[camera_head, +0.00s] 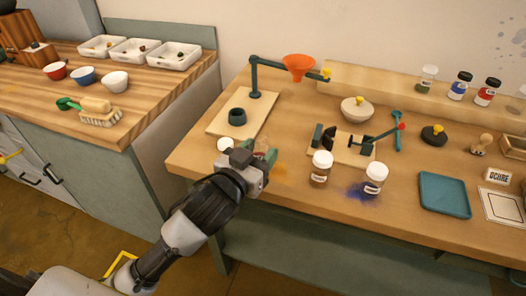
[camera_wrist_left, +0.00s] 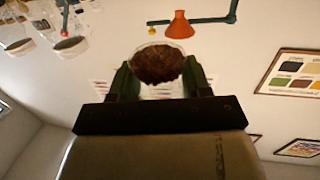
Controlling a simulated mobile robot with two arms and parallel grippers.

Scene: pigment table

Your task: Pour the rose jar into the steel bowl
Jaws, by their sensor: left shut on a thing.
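My left gripper (camera_head: 268,158) is above the near left part of the table, shut on a jar. In the left wrist view the jar (camera_wrist_left: 158,66) is between the fingers of the gripper (camera_wrist_left: 162,82), with dark red-brown contents. No label shows, so I cannot tell whether it is the rose jar. In the head view the gripper mostly hides it. Two white-lidded jars stand to the right, a brownish one (camera_head: 320,170) and a blue one (camera_head: 374,183). I cannot make out a steel bowl for certain; a pale bowl (camera_head: 352,112) with a yellow knob stands farther back. My right gripper is out of view.
An orange funnel (camera_head: 298,63) on a green stand and a small dark cup (camera_head: 237,117) are behind the gripper. A balance-like device (camera_head: 350,142) stands right of it. A teal tray (camera_head: 444,194) lies farther right. Several small jars line the back ledge.

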